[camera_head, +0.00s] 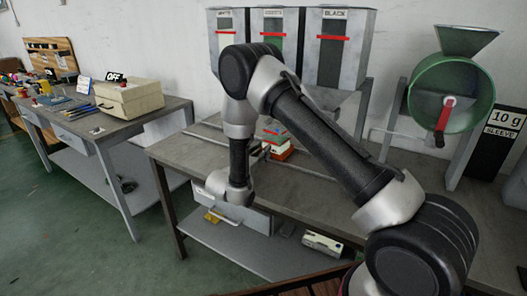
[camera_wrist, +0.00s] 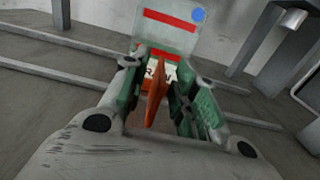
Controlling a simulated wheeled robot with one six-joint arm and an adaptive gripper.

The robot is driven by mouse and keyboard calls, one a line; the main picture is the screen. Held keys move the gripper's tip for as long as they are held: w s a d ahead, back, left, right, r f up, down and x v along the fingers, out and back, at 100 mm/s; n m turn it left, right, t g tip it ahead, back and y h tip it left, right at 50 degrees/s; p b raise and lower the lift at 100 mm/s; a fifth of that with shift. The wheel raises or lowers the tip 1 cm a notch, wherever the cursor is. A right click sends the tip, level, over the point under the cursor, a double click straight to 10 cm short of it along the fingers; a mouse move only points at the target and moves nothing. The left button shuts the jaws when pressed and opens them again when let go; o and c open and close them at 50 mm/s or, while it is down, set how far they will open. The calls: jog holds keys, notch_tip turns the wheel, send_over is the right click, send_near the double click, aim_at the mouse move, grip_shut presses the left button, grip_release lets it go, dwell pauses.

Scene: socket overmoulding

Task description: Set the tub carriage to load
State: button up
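The tub carriage (camera_wrist: 148,86) shows as an orange-red and white body with a label, partly hidden behind my fingers in the wrist view. A pale tub with a red band (camera_wrist: 165,24) and a blue dot stands above it. An orange upright piece (camera_wrist: 155,98) stands between my fingers. In the head view the red-and-white carriage (camera_head: 279,150) is on the grey bench, partly behind my arm. My gripper (camera_wrist: 156,72) is at the carriage, its green-sided fingers apart on either side of the orange piece, with small gaps visible. Its fingers are largely hidden in the head view (camera_head: 262,151).
Rails (camera_wrist: 60,71) run along the bench. Behind stand hoppers, one labelled BLACK (camera_head: 339,55). A green drum with a red handle (camera_head: 450,95) is at the right. A side bench with a beige box (camera_head: 128,99) and an OFF sign is at the left.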

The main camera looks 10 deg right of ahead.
jog(key=shift+x, duration=0.9)
jog(key=shift+s, duration=0.1)
grip_shut()
